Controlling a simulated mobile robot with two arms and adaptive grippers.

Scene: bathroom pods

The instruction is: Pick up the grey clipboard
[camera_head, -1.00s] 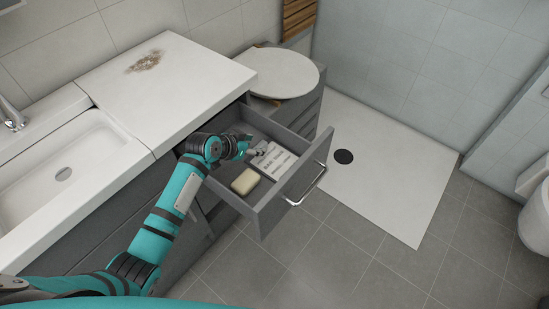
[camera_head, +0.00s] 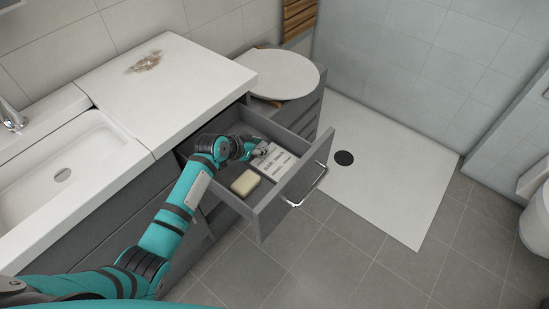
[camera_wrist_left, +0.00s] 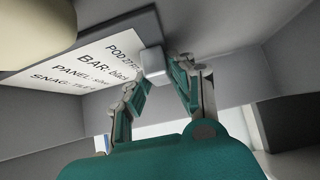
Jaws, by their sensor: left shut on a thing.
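The clipboard (camera_head: 276,163) is in the open drawer, with a white sheet bearing printed lines on its face. In the left wrist view, the grey edge of the clipboard (camera_wrist_left: 125,33) shows around the sheet, with a pale block-like clip at its end. My left gripper (camera_head: 261,150) reaches into the drawer at the clipboard's back end. In the left wrist view its fingers (camera_wrist_left: 163,78) are at the clip, shut on the clipboard. The fingers hide part of this end. My right gripper is in neither view.
A cream soap bar (camera_head: 245,182) lies in the drawer (camera_head: 265,210), beside the clipboard. The drawer front with its handle (camera_head: 307,187) stands out over the floor. The countertop (camera_head: 165,90) overhangs behind my arm. A round white lid (camera_head: 280,73) lies on the neighbouring cabinet.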

